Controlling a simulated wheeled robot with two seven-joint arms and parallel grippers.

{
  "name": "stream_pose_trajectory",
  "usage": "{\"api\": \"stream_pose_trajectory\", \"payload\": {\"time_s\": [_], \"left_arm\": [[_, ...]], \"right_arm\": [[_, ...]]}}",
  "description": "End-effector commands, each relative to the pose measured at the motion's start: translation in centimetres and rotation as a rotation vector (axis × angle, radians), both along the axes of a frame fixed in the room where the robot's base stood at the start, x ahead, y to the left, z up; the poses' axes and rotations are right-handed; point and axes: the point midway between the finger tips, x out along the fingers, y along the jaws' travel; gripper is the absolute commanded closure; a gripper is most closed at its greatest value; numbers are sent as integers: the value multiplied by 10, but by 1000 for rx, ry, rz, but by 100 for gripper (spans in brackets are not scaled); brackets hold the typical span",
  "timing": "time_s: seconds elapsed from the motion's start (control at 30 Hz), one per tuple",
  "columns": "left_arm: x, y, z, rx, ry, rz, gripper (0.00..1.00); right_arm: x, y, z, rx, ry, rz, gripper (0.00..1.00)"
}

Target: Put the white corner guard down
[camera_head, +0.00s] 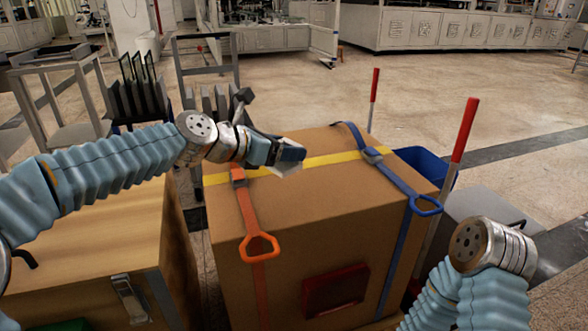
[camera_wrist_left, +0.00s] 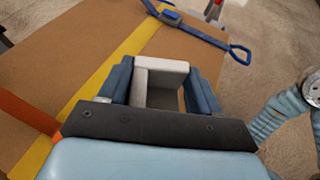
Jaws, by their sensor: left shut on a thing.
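The white corner guard (camera_wrist_left: 161,65) sits between the blue fingers of my left gripper (camera_wrist_left: 160,88) in the left wrist view. In the head view my left gripper (camera_head: 290,153) is above the top of the large cardboard box (camera_head: 300,215), by the yellow tape. Only a small pale part of the guard (camera_head: 287,170) shows there, under the fingers. I cannot tell whether the guard touches the box top. My right arm is at the lower right of the head view, and its gripper is out of frame.
An orange strap (camera_head: 250,208) with a hook and a blue strap (camera_head: 395,180) with a hook run over the box. A wooden case (camera_head: 95,240) stands at the left. Red-topped poles (camera_head: 465,130) and a blue bin (camera_head: 425,163) are behind and right of the box.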

Motion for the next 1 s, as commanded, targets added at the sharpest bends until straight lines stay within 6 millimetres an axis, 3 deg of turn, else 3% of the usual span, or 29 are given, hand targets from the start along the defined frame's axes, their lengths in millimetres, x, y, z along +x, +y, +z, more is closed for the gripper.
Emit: {"api": "stream_pose_trajectory", "payload": {"time_s": [0.1, 0.37, 0.53, 0.9, 0.93, 1.0], "left_arm": [[12, -10, -21, -1, 2, 0, 65], [23, -19, -38, -1, 1, 1, 65], [25, -20, -68, -1, 4, 2, 65], [25, -20, -72, 0, -1, 2, 65], [25, -20, -72, 0, -1, 2, 34], [25, -20, -71, -1, -1, 1, 23]], "right_arm": [[0, 0, -6, 1, 2, 1, 100], [0, 1, -8, 2, 1, 1, 100], [-1, 2, -19, 5, 4, 3, 100], [-1, 2, -20, 6, 4, 3, 100], [-1, 2, -19, 6, 4, 3, 100], [-1, 2, -19, 6, 4, 3, 100]]}}
